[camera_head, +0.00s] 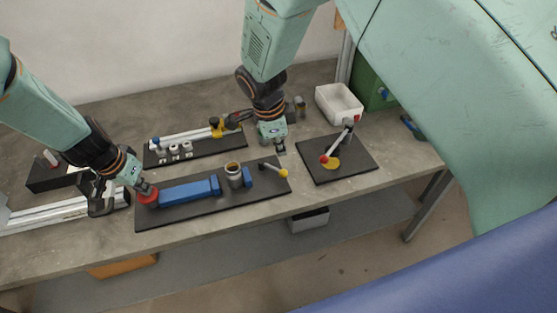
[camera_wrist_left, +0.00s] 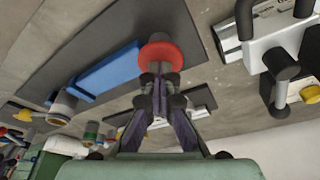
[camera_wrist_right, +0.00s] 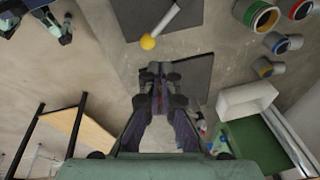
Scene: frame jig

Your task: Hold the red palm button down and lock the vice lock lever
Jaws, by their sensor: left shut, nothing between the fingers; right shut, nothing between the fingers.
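The red palm button (camera_head: 147,196) is at the left end of a black plate (camera_head: 205,212) with a blue vice (camera_head: 188,191). My left gripper (camera_head: 147,187) is shut and empty, its tips at the button; the left wrist view shows the button (camera_wrist_left: 160,56) just past the tips (camera_wrist_left: 160,76). I cannot tell how far it is pressed. The vice lock lever (camera_head: 272,170), with a yellow ball (camera_head: 284,173), is at the plate's right end. My right gripper (camera_head: 280,149) is shut and empty, behind and above the lever. In the right wrist view the ball (camera_wrist_right: 148,42) is apart from the tips (camera_wrist_right: 157,72).
A second black plate (camera_head: 350,172) with a red-knobbed lever (camera_head: 337,146) lies to the right. A white bin (camera_head: 339,104) stands behind it. A clamp fixture (camera_head: 190,139) is behind the vice. Bare table lies between the plates.

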